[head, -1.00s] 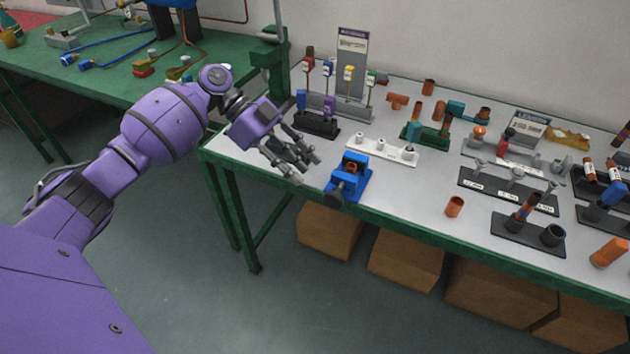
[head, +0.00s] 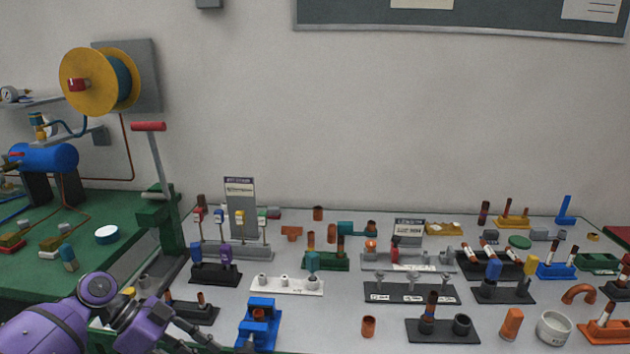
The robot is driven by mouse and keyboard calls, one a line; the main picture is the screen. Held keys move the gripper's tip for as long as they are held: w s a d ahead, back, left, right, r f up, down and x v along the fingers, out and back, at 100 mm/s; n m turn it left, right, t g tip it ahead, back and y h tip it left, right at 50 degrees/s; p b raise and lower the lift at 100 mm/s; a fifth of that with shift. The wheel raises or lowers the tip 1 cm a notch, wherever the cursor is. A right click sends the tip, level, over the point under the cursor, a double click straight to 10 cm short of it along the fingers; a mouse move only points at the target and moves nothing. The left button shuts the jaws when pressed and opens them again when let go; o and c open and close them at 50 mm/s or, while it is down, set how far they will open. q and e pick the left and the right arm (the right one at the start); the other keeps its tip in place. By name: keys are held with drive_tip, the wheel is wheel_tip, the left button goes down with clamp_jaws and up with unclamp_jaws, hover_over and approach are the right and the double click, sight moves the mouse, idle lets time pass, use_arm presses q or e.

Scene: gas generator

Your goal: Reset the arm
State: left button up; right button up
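My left arm is purple and comes in at the bottom left corner of the head view, bent at a dark-capped joint. My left gripper (head: 205,343) is low, at the near left end of the grey-topped table (head: 340,325). Its dark fingers are partly cut off by the bottom edge, so I cannot tell whether they are open or shut. The blue vise-like fixture (head: 262,318) stands just right of the fingers. My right arm and gripper are not in view.
A red-handled lever (head: 149,127) rises at the back left. A yellow hose reel (head: 88,82) is on the wall. The air above the table is free.

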use_arm(q)
drive_tip(key=s+d+f+n+t+y+p, duration=0.35)
drive_tip(key=s+f+n, duration=0.45)
drive_tip(key=s+f, duration=1.2)
drive_tip(key=s+d+r+n+t+y+p, duration=0.1)
drive_tip(key=s+r+n+t+y+p, duration=0.1)
drive_tip(key=s, duration=0.4)
drive_tip(key=s+d+r+n+t+y+p, duration=0.2)
drive_tip(key=s+r+n+t+y, duration=0.1)
drive_tip(key=s, duration=0.4)
drive_tip(key=r+n, duration=0.1)
drive_tip(key=n, duration=0.1)
drive_tip(key=shift+s+n, duration=0.15)
drive_tip(key=shift+n, duration=0.15)
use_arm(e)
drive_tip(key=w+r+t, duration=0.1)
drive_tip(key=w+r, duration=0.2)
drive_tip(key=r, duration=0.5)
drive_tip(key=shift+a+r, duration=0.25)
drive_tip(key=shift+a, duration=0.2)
use_arm(q)
drive_tip(key=shift+d, duration=0.1)
